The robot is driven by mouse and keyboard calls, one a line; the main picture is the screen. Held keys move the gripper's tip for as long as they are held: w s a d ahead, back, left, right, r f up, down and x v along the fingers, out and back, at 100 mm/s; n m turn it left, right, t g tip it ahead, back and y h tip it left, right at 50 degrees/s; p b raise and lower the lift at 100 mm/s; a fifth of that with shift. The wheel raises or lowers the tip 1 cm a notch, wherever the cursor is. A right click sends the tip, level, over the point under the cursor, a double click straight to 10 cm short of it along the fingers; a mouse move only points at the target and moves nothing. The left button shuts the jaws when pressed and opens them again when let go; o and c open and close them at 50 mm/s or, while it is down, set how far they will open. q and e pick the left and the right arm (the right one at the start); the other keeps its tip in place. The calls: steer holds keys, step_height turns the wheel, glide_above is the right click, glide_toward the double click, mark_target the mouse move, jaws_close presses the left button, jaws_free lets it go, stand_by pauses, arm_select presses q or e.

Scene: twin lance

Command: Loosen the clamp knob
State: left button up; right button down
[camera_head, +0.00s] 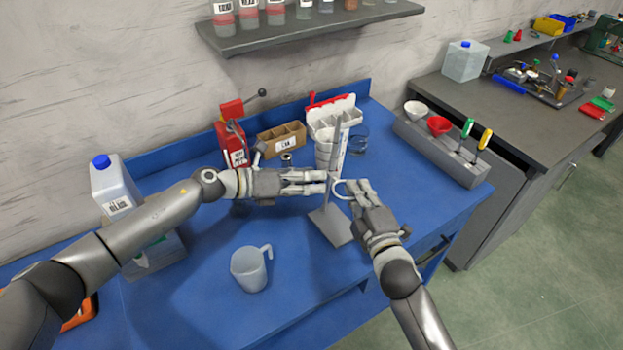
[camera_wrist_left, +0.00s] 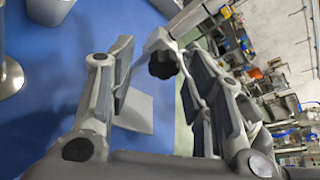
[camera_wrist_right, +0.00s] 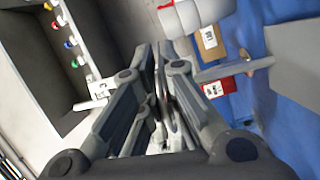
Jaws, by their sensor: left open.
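A metal stand has a flat grey base plate (camera_head: 331,226) on the blue bench and an upright rod (camera_head: 341,150). The black clamp knob (camera_wrist_left: 163,64) shows in the left wrist view, on a light grey clamp (camera_wrist_left: 158,40). My left gripper (camera_head: 322,182) is open and level, its fingers on either side of the knob with visible gaps. In the head view its fingers hide the knob. My right gripper (camera_head: 349,187) is closed on a thin pale ring (camera_head: 342,191) beside the rod. The ring also shows edge-on between its fingers in the right wrist view (camera_wrist_right: 164,95).
A clear beaker (camera_head: 250,269) stands in front of my left arm. A red device (camera_head: 232,143), a cardboard box (camera_head: 281,138) and white bins (camera_head: 333,112) stand behind the stand. A grey holder with funnels (camera_head: 438,150) is at the right.

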arm_select(q)
steer(key=v, duration=1.1)
steer(key=shift+a, duration=0.2)
arm_select(e)
steer(key=shift+r, duration=0.1)
arm_select(q)
steer(key=shift+f, duration=0.1)
steer(key=shift+d, duration=0.15)
steer(key=shift+c, duration=1.4)
steer(key=s+d+m+t+y, duration=0.1)
steer(key=s+d+m, duration=0.2)
steer(key=s+d, duration=0.2)
steer(key=w+d+f+t+y, duration=0.2)
steer(key=w+d, duration=0.4)
steer(key=w, duration=0.2)
steer(key=shift+d+f, duration=0.2)
steer(key=shift+f, duration=0.15)
